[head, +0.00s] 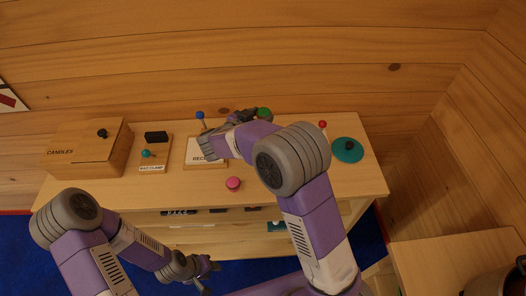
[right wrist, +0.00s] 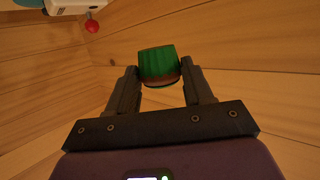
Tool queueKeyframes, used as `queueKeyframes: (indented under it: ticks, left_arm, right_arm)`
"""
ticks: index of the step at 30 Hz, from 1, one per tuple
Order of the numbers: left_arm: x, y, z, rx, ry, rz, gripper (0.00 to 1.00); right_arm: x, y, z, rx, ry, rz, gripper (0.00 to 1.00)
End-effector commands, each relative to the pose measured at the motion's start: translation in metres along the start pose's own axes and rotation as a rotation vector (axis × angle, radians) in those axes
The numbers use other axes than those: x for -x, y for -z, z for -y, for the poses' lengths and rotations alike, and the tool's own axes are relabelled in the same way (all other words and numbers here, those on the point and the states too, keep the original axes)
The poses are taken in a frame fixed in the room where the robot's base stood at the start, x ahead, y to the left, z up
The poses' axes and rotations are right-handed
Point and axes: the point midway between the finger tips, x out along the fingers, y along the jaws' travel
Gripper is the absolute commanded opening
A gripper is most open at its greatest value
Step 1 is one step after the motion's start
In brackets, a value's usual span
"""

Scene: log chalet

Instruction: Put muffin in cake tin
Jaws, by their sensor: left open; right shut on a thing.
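The muffin, in a green ribbed wrapper with a brown end, is between the fingertips of my right gripper (right wrist: 160,82) in the right wrist view (right wrist: 157,62). In the head view its green (head: 264,112) shows at the back of the cabinet top, partly behind my right gripper (head: 250,116). A round teal item with a dark knob (head: 348,154) lies on the right of the top; I cannot tell whether it is the cake tin or its lid. My left gripper (head: 207,268) is open and empty, low in front of the cabinet.
The wooden cabinet top (head: 290,185) carries a box marked CANDLES (head: 85,148), a black item on a board (head: 156,137), a pink knob (head: 233,183) and a blue-topped stick (head: 200,115). A red ball (right wrist: 92,26) shows in the right wrist view. A log wall stands behind.

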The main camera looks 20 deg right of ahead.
Motion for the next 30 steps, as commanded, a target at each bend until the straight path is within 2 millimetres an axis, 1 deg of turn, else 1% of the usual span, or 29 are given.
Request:
queueKeyframes:
  ticks: [2,3,5,9,12,17,23,25,30]
  left_arm:
    - [-0.003,0.0,0.001,0.0,0.0,0.0,0.43]
    - [-0.005,0.0,0.002,0.0,0.0,0.0,0.43]
    - [-0.008,0.0,0.003,0.0,0.0,0.0,0.43]
    - [-0.014,0.001,0.005,0.0,0.0,0.0,0.43]
    - [-0.017,0.001,0.006,0.0,0.0,0.0,0.43]
    - [-0.019,0.001,0.007,0.0,0.0,0.0,0.43]
    - [-0.026,0.001,0.01,0.0,0.0,0.0,0.43]
    - [-0.026,0.001,0.01,0.0,0.0,0.0,0.43]
    - [-0.025,0.001,0.009,0.0,0.0,0.0,0.43]
  right_arm:
    - [-0.001,0.001,0.005,0.0,0.003,0.0,0.21]
    - [-0.003,-0.003,0.006,0.002,0.003,0.0,0.21]
    - [-0.006,-0.013,0.006,0.006,0.003,0.001,0.21]
    - [-0.014,-0.039,0.006,0.006,0.003,0.0,0.21]
    - [-0.018,-0.05,0.006,0.004,0.004,-0.001,0.21]
    - [-0.021,-0.06,0.006,0.004,0.004,0.0,0.21]
    - [-0.029,-0.087,0.005,0.004,0.003,0.0,0.21]
    - [-0.03,-0.09,0.006,0.003,0.004,-0.001,0.21]
    - [-0.029,-0.089,0.006,0.001,0.004,-0.001,0.21]
